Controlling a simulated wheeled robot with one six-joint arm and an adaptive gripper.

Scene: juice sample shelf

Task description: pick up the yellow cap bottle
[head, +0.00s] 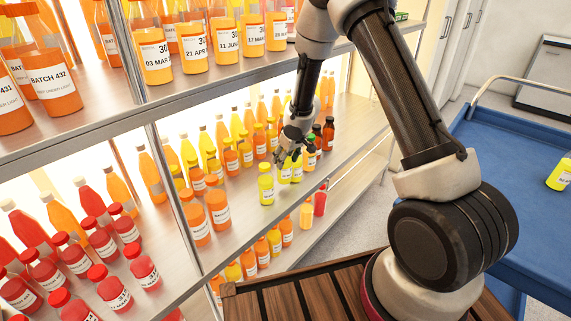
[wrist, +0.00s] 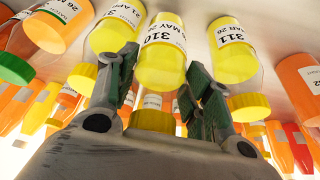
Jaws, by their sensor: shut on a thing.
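In the wrist view, a yellow bottle labelled 310 (wrist: 161,62) with a yellow cap (wrist: 153,121) sits between the two fingers of my gripper (wrist: 163,82). The fingers are shut on it, one at each side. In the head view my gripper (head: 291,147) reaches down into the middle shelf from above, and the bottle (head: 284,171) shows below it, partly hidden. Similar yellow-capped bottles stand close on both sides: one labelled 311 (wrist: 233,48) and another (wrist: 117,36). I cannot tell whether the held bottle touches the shelf.
An orange bottle with a green cap (wrist: 14,69) stands near the gripper. Rows of orange and red bottles crowd the middle shelf (head: 346,137). The upper shelf (head: 205,82) overhangs it. A blue cart (head: 500,150) at right carries a yellow bottle (head: 559,174).

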